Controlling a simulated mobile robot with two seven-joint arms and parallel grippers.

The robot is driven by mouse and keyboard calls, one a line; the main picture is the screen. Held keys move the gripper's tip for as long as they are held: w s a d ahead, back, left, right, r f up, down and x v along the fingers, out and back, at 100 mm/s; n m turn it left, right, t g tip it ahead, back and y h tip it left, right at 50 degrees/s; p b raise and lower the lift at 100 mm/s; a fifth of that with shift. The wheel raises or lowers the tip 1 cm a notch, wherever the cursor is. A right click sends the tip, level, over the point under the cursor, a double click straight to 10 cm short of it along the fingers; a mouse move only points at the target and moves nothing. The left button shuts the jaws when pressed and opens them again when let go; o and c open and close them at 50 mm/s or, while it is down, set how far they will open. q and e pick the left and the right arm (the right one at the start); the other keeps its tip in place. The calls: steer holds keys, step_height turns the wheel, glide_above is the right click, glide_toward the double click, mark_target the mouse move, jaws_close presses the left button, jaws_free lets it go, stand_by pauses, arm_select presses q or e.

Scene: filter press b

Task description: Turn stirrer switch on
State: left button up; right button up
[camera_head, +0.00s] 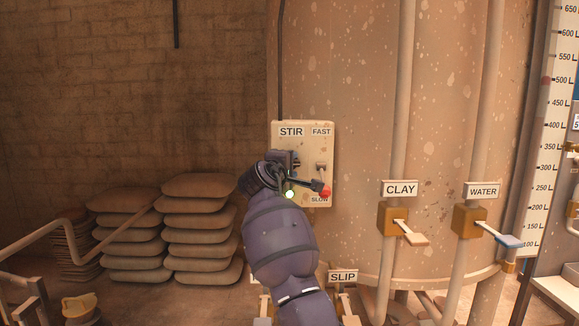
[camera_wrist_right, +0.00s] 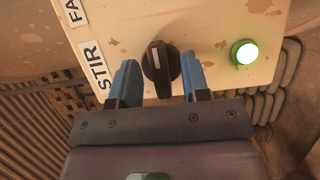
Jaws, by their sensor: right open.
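The stirrer switch is a black rotary knob (camera_wrist_right: 160,66) with a white mark, on the cream STIR panel (camera_wrist_right: 215,20). In the right wrist view, its mark points to the picture's top, towards the panel's right side. My right gripper (camera_wrist_right: 159,72) is open, with one blue finger on each side of the knob. Gaps show between fingers and knob. A round lamp (camera_wrist_right: 245,52) beside the knob is lit green; it also shows in the head view (camera_head: 289,194). In the head view my right wrist hides the knob and part of the panel (camera_head: 302,148). My left gripper is not in view.
A FAST/SLOW control with a red knob (camera_head: 325,193) is close to my wrist on the same panel. CLAY (camera_head: 392,219) and WATER (camera_head: 467,221) valves are to the right on pipes before the tank. Stacked sacks (camera_head: 199,222) lie at the left.

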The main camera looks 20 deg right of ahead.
steer(key=v, duration=1)
steer(key=shift+s+a+b, duration=0.2)
steer(key=shift+s+b, duration=0.05)
steer(key=shift+b, duration=0.2)
